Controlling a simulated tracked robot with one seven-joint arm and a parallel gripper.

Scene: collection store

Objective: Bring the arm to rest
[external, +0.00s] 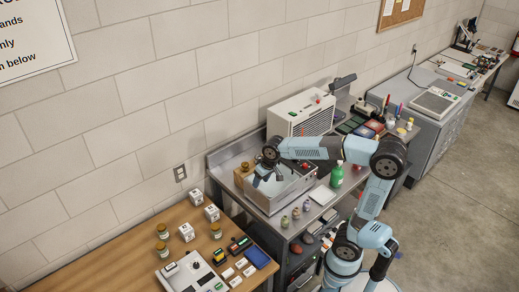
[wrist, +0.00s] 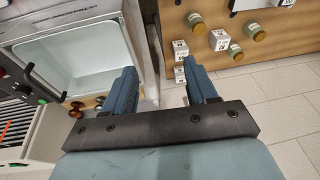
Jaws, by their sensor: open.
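My blue arm reaches from the lower right of the external view up to an elbow, then left to the metal bench. My gripper (external: 263,181) is above the left part of a grey open-topped tank (external: 292,194) on that bench. In the wrist view my gripper (wrist: 160,78) has its two blue fingers spread wide apart. Nothing is between them. The tank's pale basin (wrist: 72,58) lies to the left of the fingers there and looks empty in the part that shows.
A wooden table (external: 135,246) holds several white labelled boxes, jars and a grey device (external: 190,273). A green bottle (external: 337,175) and small vials stand near the tank. A white vented unit (external: 300,114) stands behind it. Floor at the right is clear.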

